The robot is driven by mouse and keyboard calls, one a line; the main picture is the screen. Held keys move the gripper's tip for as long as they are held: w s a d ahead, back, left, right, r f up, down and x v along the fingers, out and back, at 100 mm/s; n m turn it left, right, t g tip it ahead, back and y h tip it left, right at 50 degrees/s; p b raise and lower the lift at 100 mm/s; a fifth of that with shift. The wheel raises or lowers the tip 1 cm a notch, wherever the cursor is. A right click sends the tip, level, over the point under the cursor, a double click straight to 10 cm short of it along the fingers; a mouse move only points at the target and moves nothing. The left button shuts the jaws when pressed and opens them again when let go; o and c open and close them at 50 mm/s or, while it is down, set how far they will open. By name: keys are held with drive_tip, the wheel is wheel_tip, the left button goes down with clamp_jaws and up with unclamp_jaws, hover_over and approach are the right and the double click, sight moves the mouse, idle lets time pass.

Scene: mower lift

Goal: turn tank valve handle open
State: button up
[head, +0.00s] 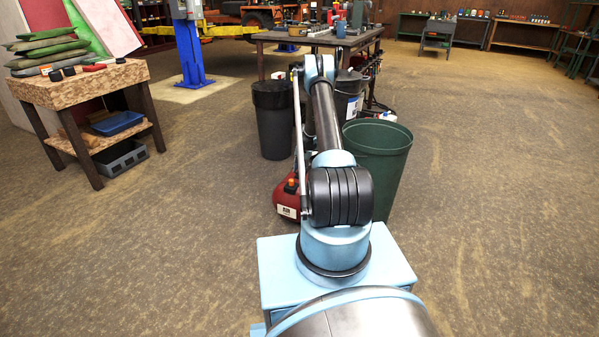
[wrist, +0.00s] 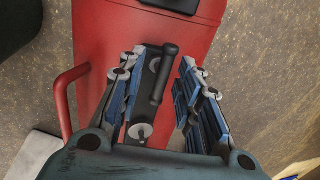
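The red tank (wrist: 110,25) fills the middle of the wrist view. A black valve handle (wrist: 166,70) with a rounded bar shape lies over a dark plate with round silver fittings on the tank. My gripper (wrist: 156,75) is open, with its blue-padded fingers on either side of the handle. A gap shows between the handle and the right finger; the left finger is beside the dark plate. I cannot tell how deep the fingers reach or whether they touch anything. In the head view, the red tank (head: 287,199) is partly hidden behind my arm, which also hides the gripper and handle.
A green bin (head: 380,165) stands right of the tank, and a black bin (head: 272,125) stands behind it. A workbench (head: 285,37) is farther back. A wooden side table (head: 85,85) stands at the left. The floor at the right is clear.

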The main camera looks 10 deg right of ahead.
drive_tip(key=shift+r, duration=0.1)
wheel_tip(320, 180, up, 12)
drive_tip(key=s+d, duration=0.1)
drive_tip(key=d, duration=0.1)
drive_tip(key=shift+s+f, duration=0.15)
drive_tip(key=shift+f, duration=0.1)
idle(0.3)
